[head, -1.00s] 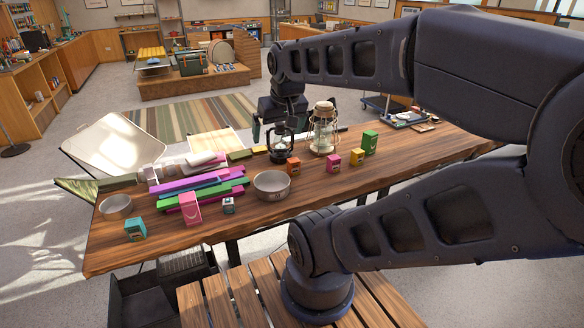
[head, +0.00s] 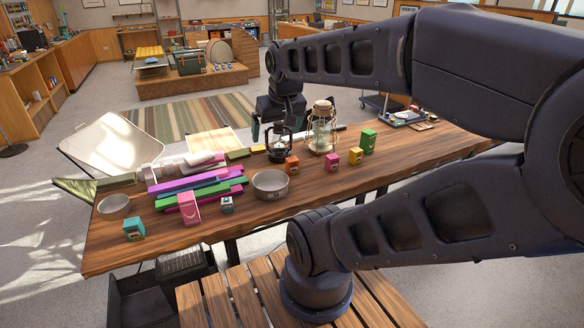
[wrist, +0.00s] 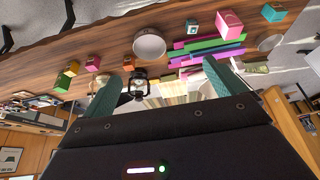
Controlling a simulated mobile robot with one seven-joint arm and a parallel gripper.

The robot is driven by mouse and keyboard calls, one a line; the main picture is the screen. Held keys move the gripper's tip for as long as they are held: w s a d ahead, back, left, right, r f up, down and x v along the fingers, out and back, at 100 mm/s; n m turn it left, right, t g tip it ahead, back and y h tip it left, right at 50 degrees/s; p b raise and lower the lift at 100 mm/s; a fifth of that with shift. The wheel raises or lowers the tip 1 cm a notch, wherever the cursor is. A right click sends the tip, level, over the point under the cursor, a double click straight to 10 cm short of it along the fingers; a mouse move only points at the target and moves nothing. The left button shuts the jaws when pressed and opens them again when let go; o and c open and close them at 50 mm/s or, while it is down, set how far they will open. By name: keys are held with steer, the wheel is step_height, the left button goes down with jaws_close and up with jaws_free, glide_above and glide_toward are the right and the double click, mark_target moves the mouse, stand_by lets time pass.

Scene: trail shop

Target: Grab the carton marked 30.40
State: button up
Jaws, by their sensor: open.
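Several small cartons stand on the wooden table; I cannot read a 30.40 mark on any. On the right are an orange carton (head: 292,165), a pink carton (head: 332,163), a yellow carton (head: 355,157) and a green carton (head: 368,142). On the left are a teal carton (head: 134,230), a larger pink carton (head: 189,209) and a small white-and-teal carton (head: 227,206). My gripper (head: 280,130) hangs by the table's far side, behind the dark lantern. In the wrist view my gripper (wrist: 162,74) is open, its teal fingers apart with no carton between them.
A dark lantern (head: 280,147) and a larger pale lantern (head: 322,135) stand near my gripper. A metal bowl (head: 270,186) is mid-table, beside a stack of coloured bars (head: 205,187). A shallow pan (head: 115,207) is at left. The table's right front is mostly clear.

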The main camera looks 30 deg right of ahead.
steer(key=c, duration=0.5)
steer(key=shift+c, duration=0.2)
steer(key=n+g, duration=0.5)
steer(key=n, duration=1.2)
glide_above(292, 159)
steer(key=f, duration=2.5)
steer(key=shift+a+f, duration=0.3)
steer(key=shift+a, duration=0.05)
steer(key=shift+w+d+f, duration=0.15)
steer(key=shift+d+f, duration=0.05)
steer(key=shift+f, duration=0.35)
step_height(292, 159, down, 5)
steer(key=shift+r, duration=0.1)
steer(key=shift+s+d+f, duration=0.1)
steer(key=shift+s+f, duration=0.05)
steer(key=shift+f, duration=1.3)
steer(key=shift+s+d+f, duration=0.1)
steer(key=shift+s+f, duration=0.05)
steer(key=shift+f, duration=1.25)
